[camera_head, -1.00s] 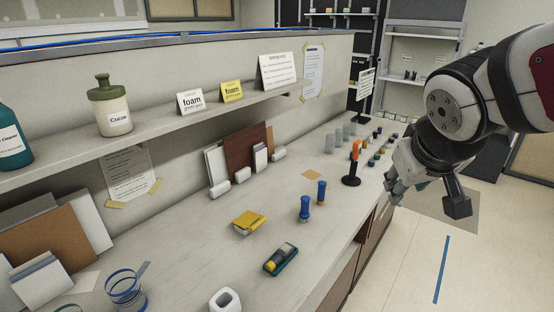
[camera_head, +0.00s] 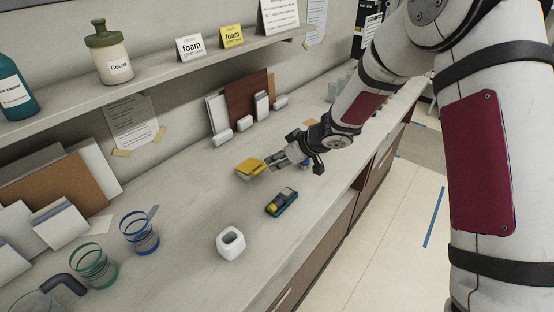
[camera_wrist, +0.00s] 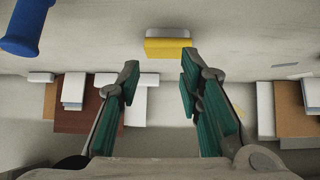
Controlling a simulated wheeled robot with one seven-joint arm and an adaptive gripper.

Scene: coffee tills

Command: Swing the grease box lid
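A small box with a yellow top (camera_head: 250,167), which I take to be the grease box, lies on the counter (camera_head: 190,205). In the wrist view the yellow box (camera_wrist: 168,47) shows beyond the fingertips, in line with the gap between them. My gripper (camera_head: 275,162) is low over the counter, just to the right of the box. In the wrist view my gripper (camera_wrist: 158,80) is open, with nothing between its green-padded fingers. I cannot tell whether a finger touches the box, and its hinge is not clear.
A teal and yellow device (camera_head: 282,202) and a white cup-like holder (camera_head: 231,243) stand nearer on the counter. A blue cylinder (camera_wrist: 25,25) is beside my gripper. Boards (camera_head: 240,105) lean on the back wall below a shelf (camera_head: 170,77).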

